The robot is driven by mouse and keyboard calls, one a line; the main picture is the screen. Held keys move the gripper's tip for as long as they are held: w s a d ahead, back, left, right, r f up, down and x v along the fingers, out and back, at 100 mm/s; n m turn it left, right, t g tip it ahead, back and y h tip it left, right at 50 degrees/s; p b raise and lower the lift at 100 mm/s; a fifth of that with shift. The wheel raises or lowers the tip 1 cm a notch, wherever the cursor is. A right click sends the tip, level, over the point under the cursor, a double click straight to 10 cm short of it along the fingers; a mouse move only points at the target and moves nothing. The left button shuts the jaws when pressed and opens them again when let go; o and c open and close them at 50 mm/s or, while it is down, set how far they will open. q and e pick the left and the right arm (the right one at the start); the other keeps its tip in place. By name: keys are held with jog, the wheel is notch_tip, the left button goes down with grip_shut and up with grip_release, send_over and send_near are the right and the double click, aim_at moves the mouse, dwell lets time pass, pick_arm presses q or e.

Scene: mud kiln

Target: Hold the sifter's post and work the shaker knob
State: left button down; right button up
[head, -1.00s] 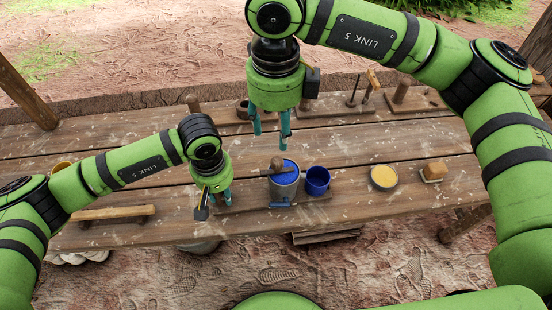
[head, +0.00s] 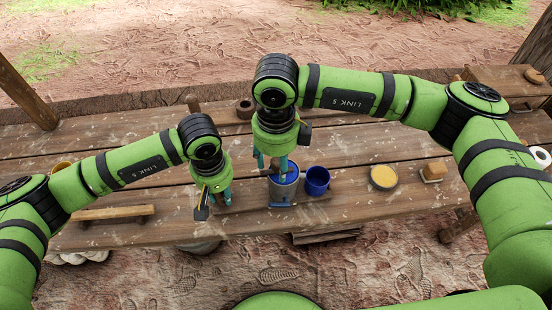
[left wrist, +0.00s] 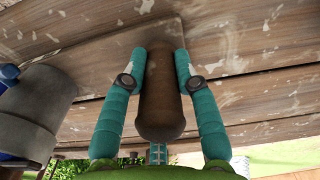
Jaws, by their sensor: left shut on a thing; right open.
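The sifter, a grey can with a blue inside (head: 282,193), stands on a board near the front of the table. It also shows at the left of the left wrist view (left wrist: 30,112). My left gripper (head: 220,197) is to its left, shut on the brown wooden post (left wrist: 161,105); the left wrist view shows a finger on each side of it. In the head view the post is mostly hidden. My right gripper (head: 271,166) is open over the sifter's top, with the brown shaker knob (head: 274,163) partly visible between its fingers. I cannot tell whether they touch it.
A blue mug (head: 317,180) stands close to the sifter's right. A yellow-filled dish (head: 383,177) and a small wooden block (head: 434,171) lie further right. A wooden bar (head: 115,212) is at the left front. The table between the dish and the back is clear.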

grip_shut()
jog(key=shift+w+d, duration=0.15)
jog(key=shift+d, duration=1.65)
grip_release()
jog(key=shift+a, duration=0.1)
notch_tip(320, 180, up, 12)
